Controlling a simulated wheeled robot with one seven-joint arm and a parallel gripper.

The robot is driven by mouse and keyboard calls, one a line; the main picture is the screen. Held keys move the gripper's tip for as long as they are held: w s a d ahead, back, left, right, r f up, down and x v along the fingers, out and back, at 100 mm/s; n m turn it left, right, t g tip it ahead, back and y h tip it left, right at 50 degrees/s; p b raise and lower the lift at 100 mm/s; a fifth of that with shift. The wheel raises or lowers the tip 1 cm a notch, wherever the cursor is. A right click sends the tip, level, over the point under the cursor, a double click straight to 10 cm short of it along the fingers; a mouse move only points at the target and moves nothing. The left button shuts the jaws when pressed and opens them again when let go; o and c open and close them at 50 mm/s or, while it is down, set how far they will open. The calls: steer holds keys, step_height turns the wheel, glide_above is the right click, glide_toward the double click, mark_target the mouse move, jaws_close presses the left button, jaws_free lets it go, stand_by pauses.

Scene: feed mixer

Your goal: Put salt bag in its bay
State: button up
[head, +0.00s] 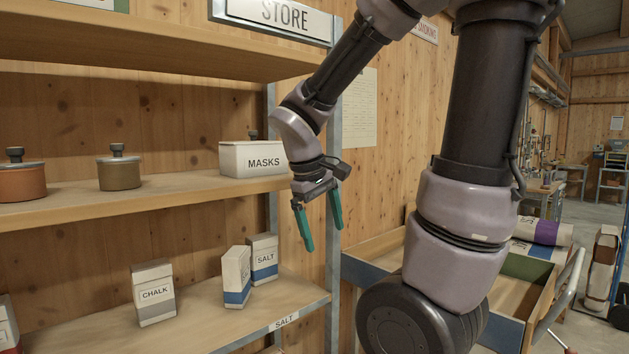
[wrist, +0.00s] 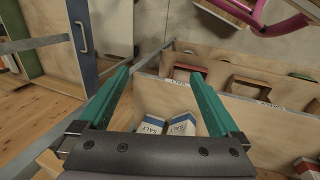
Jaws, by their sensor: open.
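Two white salt bags with blue lower bands stand upright on the lower shelf (head: 205,312), near the SALT label (head: 284,321) on its edge. The rear salt bag (head: 264,260) faces out; the front salt bag (head: 237,270) is turned, close beside it. In the wrist view two SALT bags (wrist: 150,127) (wrist: 183,125) show side by side beyond the gripper body, partly hidden by it; which is which I cannot tell. My gripper (head: 323,238) is open and empty, teal fingers pointing down, above and right of the bags, near the shelf's right post.
A chalk bag (head: 153,292) stands left on the same shelf. A masks box (head: 250,159) and lidded pots (head: 119,172) are on the shelf above, limiting headroom. A metal post (head: 333,200) bounds the shelf at right. A wooden cart (head: 378,243) is beyond it.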

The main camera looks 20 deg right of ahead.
steer(key=s+a+r+m+t+y, duration=0.1)
steer(key=r+m+t+y, duration=0.1)
steer(key=r+m+t, duration=0.1)
steer(key=s+a+r+m+t+y, duration=0.2)
steer(key=r+m, duration=0.3)
steer(key=r, duration=0.3)
steer(key=shift+s+a+t+y, duration=0.3)
steer(key=shift+t+y, duration=0.2)
steer(key=shift+y, duration=0.1)
steer(key=shift+f, duration=0.1)
